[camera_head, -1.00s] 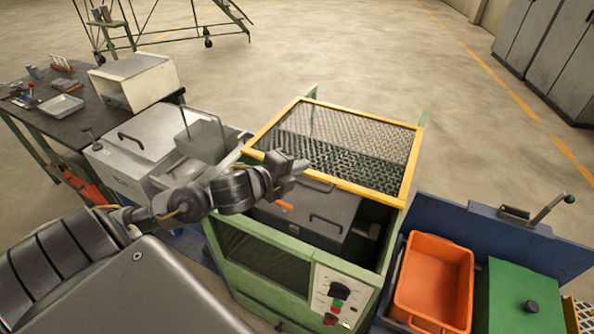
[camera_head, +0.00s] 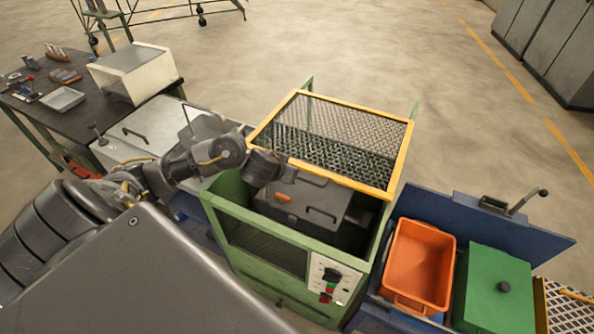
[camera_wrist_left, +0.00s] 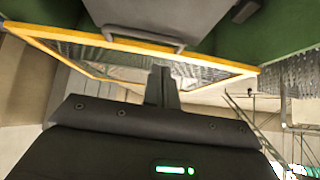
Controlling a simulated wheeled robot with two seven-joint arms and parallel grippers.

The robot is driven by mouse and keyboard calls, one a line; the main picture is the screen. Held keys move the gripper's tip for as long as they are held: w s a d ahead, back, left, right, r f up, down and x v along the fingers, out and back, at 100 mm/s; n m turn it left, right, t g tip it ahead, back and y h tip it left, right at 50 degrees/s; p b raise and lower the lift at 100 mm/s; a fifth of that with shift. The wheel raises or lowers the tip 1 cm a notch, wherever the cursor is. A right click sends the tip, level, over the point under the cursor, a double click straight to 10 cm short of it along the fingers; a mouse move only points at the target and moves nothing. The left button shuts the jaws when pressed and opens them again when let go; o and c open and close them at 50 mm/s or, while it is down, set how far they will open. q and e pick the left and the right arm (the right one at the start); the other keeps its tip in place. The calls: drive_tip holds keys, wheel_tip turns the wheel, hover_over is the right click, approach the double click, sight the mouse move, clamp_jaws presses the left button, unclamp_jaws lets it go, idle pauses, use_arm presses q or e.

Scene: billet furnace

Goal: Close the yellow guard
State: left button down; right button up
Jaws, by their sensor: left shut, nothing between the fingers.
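The yellow guard (camera_head: 345,179) is a yellow frame with dark mesh. It is raised over the back of the green machine (camera_head: 250,225), leaving the front opening uncovered. A grey block with handles (camera_head: 305,202) shows inside. My left gripper (camera_wrist_left: 162,90) is shut and empty, and its hand in the head view is at the guard's front left corner, low by the front bar. The fingertips are hidden in the head view. My right gripper is not in view.
A control panel (camera_head: 330,281) is on the machine's front right. An orange bin (camera_head: 420,262) and a green lid (camera_head: 493,288) stand to the right. A grey bench with a handled lid (camera_head: 128,142) and a dark table (camera_head: 75,118) stand left.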

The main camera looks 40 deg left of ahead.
use_arm(q)
drive_tip(key=shift+b+x, duration=2.25)
drive_tip(key=shift+x, duration=2.75)
drive_tip(key=shift+r, duration=0.1)
